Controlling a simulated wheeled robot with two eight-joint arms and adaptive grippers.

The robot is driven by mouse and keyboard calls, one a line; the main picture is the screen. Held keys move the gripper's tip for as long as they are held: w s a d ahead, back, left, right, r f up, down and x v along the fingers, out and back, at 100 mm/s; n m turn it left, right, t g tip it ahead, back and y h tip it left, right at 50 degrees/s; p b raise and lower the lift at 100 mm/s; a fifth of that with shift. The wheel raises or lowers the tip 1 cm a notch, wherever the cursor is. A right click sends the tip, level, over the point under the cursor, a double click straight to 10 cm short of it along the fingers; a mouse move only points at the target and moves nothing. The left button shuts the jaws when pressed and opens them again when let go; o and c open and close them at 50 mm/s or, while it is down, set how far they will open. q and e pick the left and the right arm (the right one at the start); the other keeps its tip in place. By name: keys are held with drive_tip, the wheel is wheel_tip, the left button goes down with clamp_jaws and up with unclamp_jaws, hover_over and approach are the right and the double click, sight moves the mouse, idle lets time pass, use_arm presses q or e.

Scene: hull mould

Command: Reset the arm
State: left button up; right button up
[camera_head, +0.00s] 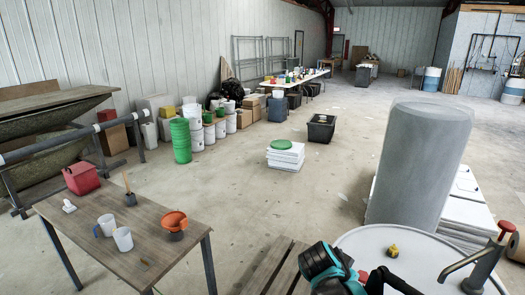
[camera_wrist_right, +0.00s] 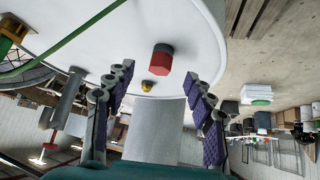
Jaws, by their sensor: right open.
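My right gripper (camera_wrist_right: 158,76) is open in the right wrist view, with its two purple-padded fingers spread apart and nothing held between them. Past the fingertips, a red and dark-grey object (camera_wrist_right: 161,58) and a small yellow object (camera_wrist_right: 147,86) show against a white round top (camera_wrist_right: 200,25). In the head view, my teal and black right arm reaches in at the bottom, over the near edge of the white round top (camera_head: 400,238). The yellow object (camera_head: 393,252) stands on that top. My left arm and gripper are not in view.
A tall grey cylinder (camera_head: 418,165) stands just behind the round top. A wooden table (camera_head: 85,225) at the left bears cups, an orange bowl (camera_head: 174,221) and a red container (camera_head: 81,178). Buckets line the wall. The middle floor is mostly clear around a white stack (camera_head: 286,157).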

drive_tip(key=s+a+f+n+t+y+b, duration=0.1)
drive_tip(key=s+a+f+n+y+b, duration=0.1)
drive_tip(key=s+a+f+n+y, duration=0.1)
drive_tip(key=s+a+f+n+t+y+b, duration=0.1)
drive_tip(key=s+a+f+n, duration=0.4)
drive_tip(key=s, duration=0.5)
drive_tip(key=n+y+b, duration=0.1)
drive_tip(key=n+y, duration=0.1)
drive_tip(key=shift+a+f+y, duration=0.2)
drive_tip(key=shift+y, duration=0.1)
drive_tip(key=shift+s, duration=0.1)
